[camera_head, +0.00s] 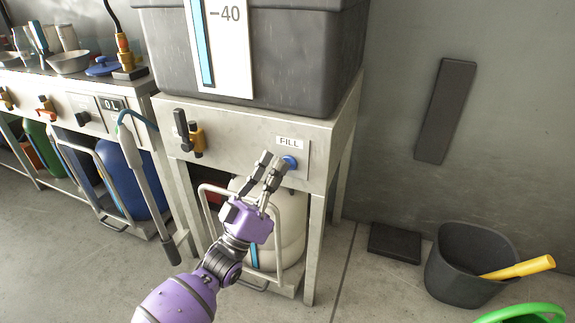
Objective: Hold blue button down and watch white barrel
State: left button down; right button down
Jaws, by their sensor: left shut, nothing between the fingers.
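The blue button (290,162) sits on a panel labelled FILL on the front of a grey bench (233,143). My left gripper (270,161) is shut and empty, with its fingertips just left of the button. I cannot tell whether they touch it or whether the button is pressed in. The white barrel (289,213) stands under the bench behind a light metal frame. My purple wrist and gripper hide much of the barrel. A blue strip shows low on its front. My right gripper is not in view.
A dark grey tank (300,60) with a blue gauge marked -40 stands on the bench. A black bucket (458,262) with a yellow-handled tool stands at right. A blue barrel (137,178) is at left.

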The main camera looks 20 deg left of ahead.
pick_arm(q)
jog(key=shift+w, duration=0.1)
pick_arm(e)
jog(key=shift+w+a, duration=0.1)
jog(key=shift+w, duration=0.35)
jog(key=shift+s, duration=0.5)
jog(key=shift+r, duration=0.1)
pick_arm(q)
jog(key=shift+s+p, duration=0.5)
jog(key=shift+s, duration=0.45)
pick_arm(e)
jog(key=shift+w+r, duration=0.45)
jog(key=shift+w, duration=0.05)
